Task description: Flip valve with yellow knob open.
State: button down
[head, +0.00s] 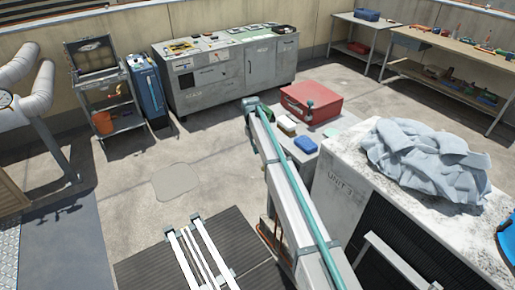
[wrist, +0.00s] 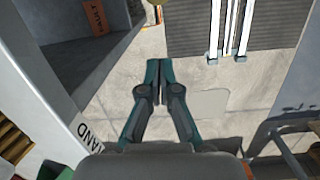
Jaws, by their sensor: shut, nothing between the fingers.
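My gripper (wrist: 158,70) shows in the wrist view, its two dark teal fingers together and shut with nothing between them. It hangs above bare concrete floor. I cannot make out a valve with a yellow knob in either view. In the head view I cannot pick out my fingertips.
A condenser marked UNIT 3 (head: 340,186) stands at right with a crumpled grey cloth (head: 428,160) on top. A red case (head: 311,101), grey cabinet (head: 235,80), tool cart (head: 119,122) and workbench (head: 450,53) stand behind. White pipes (head: 20,105) are at left. Middle floor is clear.

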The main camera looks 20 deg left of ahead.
jog(key=s+d+f+p, duration=0.2)
jog(key=d+f+p, duration=0.1)
jog(key=f+p, duration=0.1)
jog(key=shift+s+d+f, duration=0.25)
jog(key=shift+s+f, duration=0.1)
jog(key=shift+f, duration=0.45)
jog(key=shift+s, duration=0.1)
